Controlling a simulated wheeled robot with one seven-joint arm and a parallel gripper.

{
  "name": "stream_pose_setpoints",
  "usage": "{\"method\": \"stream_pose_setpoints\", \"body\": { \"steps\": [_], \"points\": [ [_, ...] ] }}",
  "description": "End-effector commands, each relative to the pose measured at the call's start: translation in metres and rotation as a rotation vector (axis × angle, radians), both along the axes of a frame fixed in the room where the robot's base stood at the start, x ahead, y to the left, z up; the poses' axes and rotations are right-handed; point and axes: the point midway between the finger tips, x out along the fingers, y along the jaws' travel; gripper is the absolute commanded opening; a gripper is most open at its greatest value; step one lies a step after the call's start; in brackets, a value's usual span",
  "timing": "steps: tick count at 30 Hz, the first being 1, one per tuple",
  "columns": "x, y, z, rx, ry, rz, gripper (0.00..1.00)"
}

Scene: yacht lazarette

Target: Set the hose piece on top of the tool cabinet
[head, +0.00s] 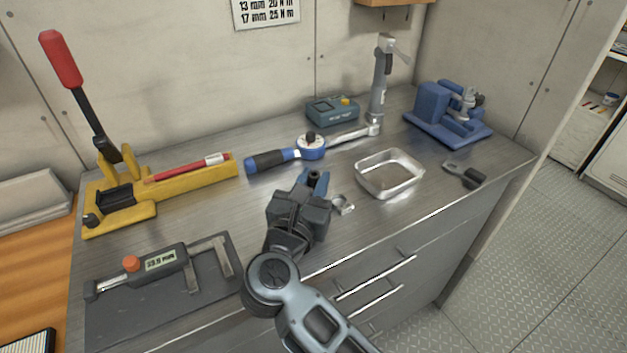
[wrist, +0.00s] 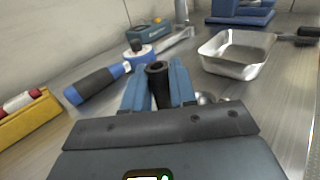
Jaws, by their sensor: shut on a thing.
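The hose piece (head: 314,176) is a short black tube, held upright between the blue fingers of my gripper (head: 313,182). The wrist view shows its open round end (wrist: 157,70) between the fingertips (wrist: 158,88). My gripper is shut on it. The tool cabinet (head: 215,212) has a bare grey metal top and drawers with bar handles in front. My gripper is over the middle of this top, near the front. The lower end of the hose piece is hidden, so I cannot tell whether it touches the top.
A metal hose clamp (head: 343,205) lies right beside my gripper. A metal tray (head: 389,174) is to the right. A blue-handled torque wrench (head: 270,160) lies behind. A yellow tool with a red lever (head: 190,184) and a digital caliper (head: 160,262) are left. A blue vise-like tool (head: 440,112) stands back right.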

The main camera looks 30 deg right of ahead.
Motion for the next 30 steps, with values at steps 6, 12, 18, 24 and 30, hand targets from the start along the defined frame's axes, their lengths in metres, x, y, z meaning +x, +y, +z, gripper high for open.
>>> {"method": "stream_pose_setpoints", "body": {
  "steps": [6,12,18,24,30],
  "points": [
    [0.0000,-0.0001,-0.0005,0.000,0.000,0.000,0.00],
    [0.0000,-0.0003,-0.0024,0.000,0.000,0.000,0.35],
    [0.0000,-0.0003,-0.0023,0.000,0.000,0.000,0.52],
    [0.0000,-0.0003,-0.0019,0.000,0.000,0.000,0.52],
    [-0.0074,0.0080,-0.0007,0.000,0.000,0.003,0.52]
  ]
}}
